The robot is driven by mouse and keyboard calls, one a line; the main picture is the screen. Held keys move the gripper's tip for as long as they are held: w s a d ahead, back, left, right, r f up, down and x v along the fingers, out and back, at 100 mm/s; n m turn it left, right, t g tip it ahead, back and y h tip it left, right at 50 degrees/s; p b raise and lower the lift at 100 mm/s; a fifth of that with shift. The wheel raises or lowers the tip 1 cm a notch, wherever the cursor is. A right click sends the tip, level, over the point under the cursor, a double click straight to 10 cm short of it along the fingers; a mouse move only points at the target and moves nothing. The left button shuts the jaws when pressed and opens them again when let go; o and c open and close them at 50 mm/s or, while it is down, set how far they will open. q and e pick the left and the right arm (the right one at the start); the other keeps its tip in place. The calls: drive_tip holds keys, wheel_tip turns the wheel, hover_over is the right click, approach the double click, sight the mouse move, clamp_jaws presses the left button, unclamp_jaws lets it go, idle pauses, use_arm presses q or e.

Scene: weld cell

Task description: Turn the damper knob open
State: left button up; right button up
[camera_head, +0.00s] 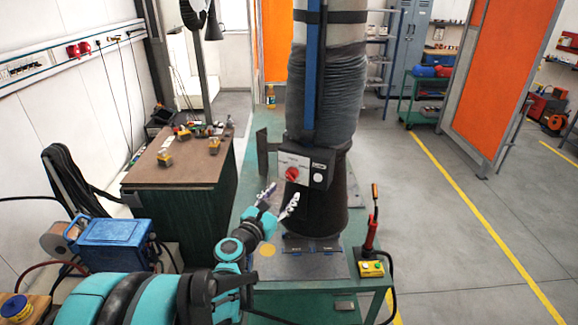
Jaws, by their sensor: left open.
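The damper knob (292,174) is a red dial on a dark control box with a light face plate (290,162). The box is mounted on the front of a thick grey extraction duct (327,90) with a black hood (325,205). My left gripper (279,194) is open just below and slightly left of the knob, apart from it, with its two fingers pointing up toward the box. Nothing is between the fingers. The knob's exact pointer direction is too small to tell. My right gripper is not in view.
The hood stands over a green welding table (360,290). A red torch (371,232) stands at its right above a yellow button box (371,268). A brown-topped bench (190,170) and a blue machine (112,240) are at left. Open floor lies to the right.

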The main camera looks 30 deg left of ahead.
sight(289, 178)
use_arm(q)
drive_tip(key=shift+n+y, duration=0.3)
drive_tip(key=shift+n, duration=0.5)
drive_tip(key=w, duration=0.2)
drive_tip(key=w+a, duration=0.1)
drive_tip(key=w, duration=0.1)
drive_tip(key=w+a, duration=0.1)
drive_tip(key=w, duration=0.2)
drive_tip(key=shift+w+a+r, duration=0.1)
drive_tip(key=shift+r, duration=0.25)
drive_tip(key=c, duration=1.2)
